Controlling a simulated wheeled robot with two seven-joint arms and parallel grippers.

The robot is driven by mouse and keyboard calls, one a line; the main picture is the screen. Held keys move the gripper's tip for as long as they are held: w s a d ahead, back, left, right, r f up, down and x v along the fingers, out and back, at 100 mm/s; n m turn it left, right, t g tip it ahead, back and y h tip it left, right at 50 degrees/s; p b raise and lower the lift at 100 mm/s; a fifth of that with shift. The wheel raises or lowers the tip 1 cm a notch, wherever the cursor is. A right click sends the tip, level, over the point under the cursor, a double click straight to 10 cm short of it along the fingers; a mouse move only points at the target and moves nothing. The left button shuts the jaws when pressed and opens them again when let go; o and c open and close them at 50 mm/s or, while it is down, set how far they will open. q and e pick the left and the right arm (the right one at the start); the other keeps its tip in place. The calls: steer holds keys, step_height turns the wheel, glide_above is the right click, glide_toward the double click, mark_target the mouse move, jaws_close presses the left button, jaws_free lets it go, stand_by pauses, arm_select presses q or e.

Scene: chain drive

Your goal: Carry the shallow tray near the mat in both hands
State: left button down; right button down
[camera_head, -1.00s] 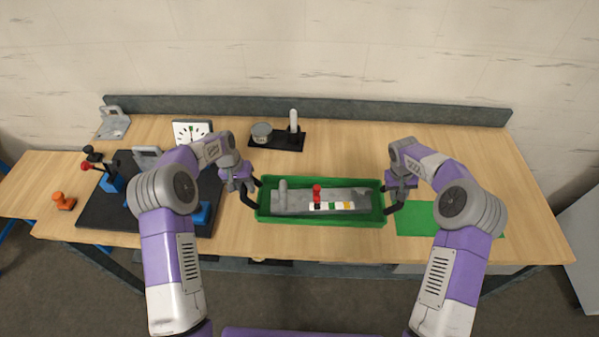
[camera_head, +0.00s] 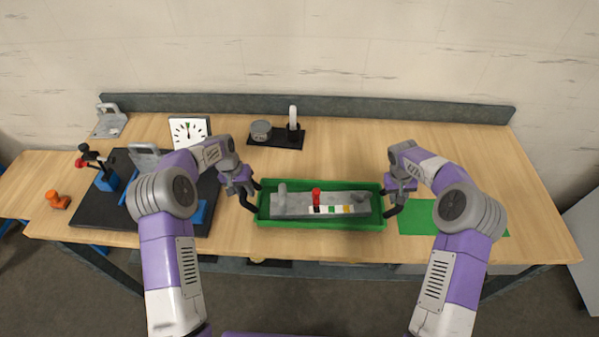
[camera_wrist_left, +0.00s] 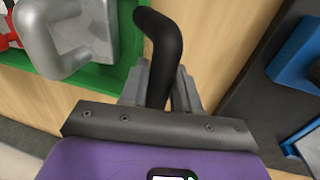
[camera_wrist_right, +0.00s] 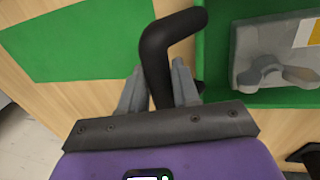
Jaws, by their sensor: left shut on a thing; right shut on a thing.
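The shallow green tray (camera_head: 330,226) is near the table's front edge, just left of the flat green mat (camera_head: 420,218). It holds a grey fixture (camera_head: 290,205) with a red lever (camera_head: 316,197) and a coloured strip. My left gripper (camera_head: 248,196) is shut on the tray's black left handle, a bent bar that shows in the left wrist view (camera_wrist_left: 160,50). My right gripper (camera_head: 392,202) is shut on the black right handle, which shows in the right wrist view (camera_wrist_right: 165,50). The tray looks level; I cannot tell whether its underside touches the table.
A black board (camera_head: 95,208) with blue parts and a red-knobbed lever lies at the left, partly behind my left arm. A dial gauge (camera_head: 188,131) and a black base (camera_head: 272,141) with a grey cylinder stand behind. The back right table (camera_head: 460,145) is clear.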

arm_select(q)
steer(key=shift+f+b, duration=0.7)
steer(key=shift+f, duration=0.05)
arm_select(e)
steer(key=shift+d+f, duration=0.1)
steer(key=shift+f, duration=0.6)
arm_select(q)
steer(key=c, duration=0.8)
jaws_free()
arm_select(e)
steer(key=c, duration=0.8)
jaws_free()
steer(key=shift+r, duration=0.1)
arm_select(q)
steer(key=r, duration=0.4)
steer(key=a+r, duration=0.1)
steer(key=r, duration=0.3)
steer(key=a+r, duration=0.1)
steer(key=r, duration=0.3)
steer(key=shift+a, duration=0.2)
arm_select(e)
steer(key=r, duration=0.4)
steer(key=a+r, duration=0.1)
steer(key=r, duration=0.2)
steer(key=a+r, duration=0.1)
steer(key=r, duration=0.3)
steer(key=shift+s+a+r, duration=0.1)
steer(key=shift+a+r, duration=0.15)
steer(key=shift+r, duration=0.1)
